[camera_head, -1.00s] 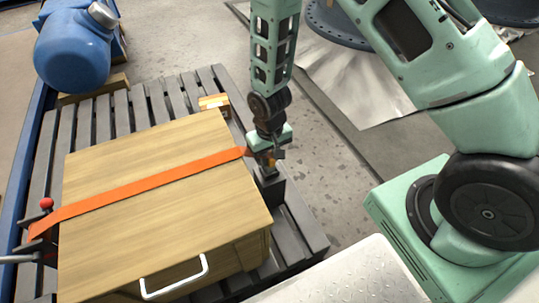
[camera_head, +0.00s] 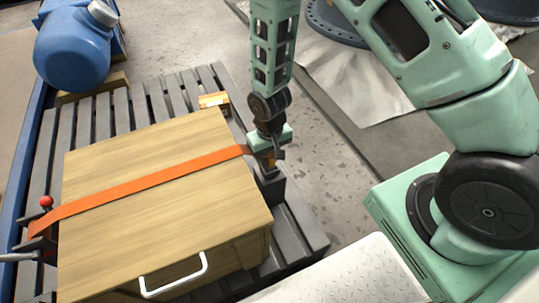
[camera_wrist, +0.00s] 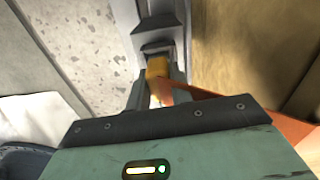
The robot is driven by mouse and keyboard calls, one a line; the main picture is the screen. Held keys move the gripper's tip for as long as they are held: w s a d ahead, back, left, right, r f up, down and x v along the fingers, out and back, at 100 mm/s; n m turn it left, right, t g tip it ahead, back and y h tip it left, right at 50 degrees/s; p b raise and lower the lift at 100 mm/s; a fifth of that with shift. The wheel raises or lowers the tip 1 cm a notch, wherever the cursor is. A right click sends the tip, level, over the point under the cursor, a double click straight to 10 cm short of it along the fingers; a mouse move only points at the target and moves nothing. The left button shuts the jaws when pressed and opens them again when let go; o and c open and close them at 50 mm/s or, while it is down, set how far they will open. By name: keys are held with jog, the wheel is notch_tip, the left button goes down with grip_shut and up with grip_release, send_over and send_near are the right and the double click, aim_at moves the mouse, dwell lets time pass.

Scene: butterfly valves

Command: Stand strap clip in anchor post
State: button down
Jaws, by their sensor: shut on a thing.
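My gripper (camera_head: 271,153) is at the right end of the orange strap, beside the wooden crate. It is shut on the yellow-orange strap clip (camera_wrist: 158,68), which shows between the two fingers in the wrist view. The strap (camera_head: 150,181) runs across the crate lid to the clip; part of it shows beside the fingers in the wrist view (camera_wrist: 215,101). The dark grey anchor post (camera_head: 272,187) stands on the pallet directly below the gripper. In the wrist view, the clip's far end is at the post's dark opening (camera_wrist: 157,46). I cannot tell how deep the clip sits.
The wooden crate (camera_head: 160,215) with a white handle (camera_head: 175,281) fills much of the slatted grey pallet (camera_head: 305,225). A lever with a red knob (camera_head: 46,202) is at the left. Floor right of the pallet is clear.

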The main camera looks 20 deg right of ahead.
jog(key=shift+f, duration=0.5)
dwell(0.4)
jog(key=c, duration=1.2)
grip_release()
jog(key=shift+o, duration=0.2)
notch_tip(320, 180, up, 18)
jog(key=f+p, duration=0.1)
jog(key=p, duration=0.5)
jog(key=s+a+r+n, duration=0.3)
jog(key=s+r, duration=0.6)
jog(key=s, duration=0.1)
jog(key=s+a+r+n, duration=0.3)
jog(key=s+r+n, duration=0.1)
jog(key=s+r, duration=0.5)
notch_tip(320, 180, up, 28)
jog(key=s+p, duration=0.1)
jog(key=p, duration=2.6)
jog(key=shift+a+r+y+p, duration=0.15)
jog(key=shift+y+p, duration=0.15)
jog(key=shift+p, duration=0.05)
